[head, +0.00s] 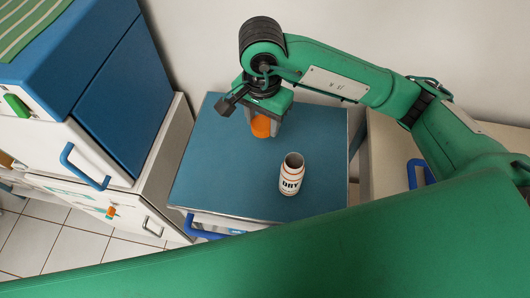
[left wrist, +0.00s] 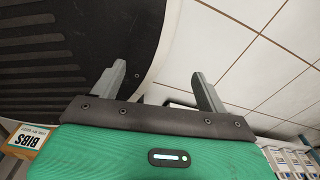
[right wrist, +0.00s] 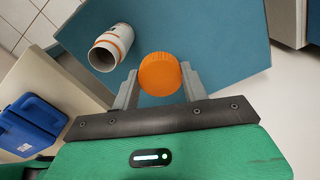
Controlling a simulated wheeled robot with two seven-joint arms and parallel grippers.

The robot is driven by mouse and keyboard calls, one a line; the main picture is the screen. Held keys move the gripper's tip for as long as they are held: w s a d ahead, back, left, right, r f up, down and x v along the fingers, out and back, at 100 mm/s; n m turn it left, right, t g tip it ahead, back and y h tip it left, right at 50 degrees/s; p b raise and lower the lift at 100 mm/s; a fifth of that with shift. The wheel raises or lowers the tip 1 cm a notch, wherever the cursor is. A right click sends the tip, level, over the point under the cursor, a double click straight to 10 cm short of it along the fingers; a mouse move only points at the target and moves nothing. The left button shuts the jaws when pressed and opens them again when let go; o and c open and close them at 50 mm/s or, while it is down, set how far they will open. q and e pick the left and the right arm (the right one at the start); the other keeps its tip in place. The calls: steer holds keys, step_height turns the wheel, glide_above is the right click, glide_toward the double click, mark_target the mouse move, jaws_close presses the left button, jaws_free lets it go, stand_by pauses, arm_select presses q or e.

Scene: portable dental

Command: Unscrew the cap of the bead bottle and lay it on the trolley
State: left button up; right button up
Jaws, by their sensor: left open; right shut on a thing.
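The white bead bottle (head: 292,174) stands upright and uncapped on the blue trolley top (head: 225,185), its dark open mouth facing up. The bottle also shows in the right wrist view (right wrist: 110,48). My right gripper (head: 264,120) is shut on the orange cap (head: 261,126), behind and to the left of the bottle. The cap (right wrist: 160,74) sits between both fingers in the right wrist view; I cannot tell whether it touches the trolley. My left gripper (left wrist: 160,85) is open and empty, away from the trolley, over the tiled floor.
A blue and white cabinet (head: 85,110) with blue handles stands left of the trolley. A beige unit (head: 385,150) stands to the right. The trolley top is clear around the bottle.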

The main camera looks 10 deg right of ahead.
steer(key=p, duration=0.2)
glide_above(263, 168)
step_height(263, 168, down, 15)
steer(key=shift+s+r, duration=0.15)
steer(key=shift+r, duration=0.05)
step_height(263, 168, down, 4)
steer(key=shift+f+p, duration=0.2)
steer(key=shift+p, duration=0.25)
steer(key=shift+f, duration=0.25)
arm_select(q)
steer(key=shift+s+a+r, duration=0.15)
steer(key=shift+s+r, duration=0.8)
steer(key=shift+s, duration=0.25)
steer(key=shift+f, duration=0.1)
arm_select(e)
steer(key=shift+f, duration=0.1)
steer(key=shift+f+b, duration=0.15)
steer(key=shift+b, duration=0.15)
steer(key=o, duration=1.1)
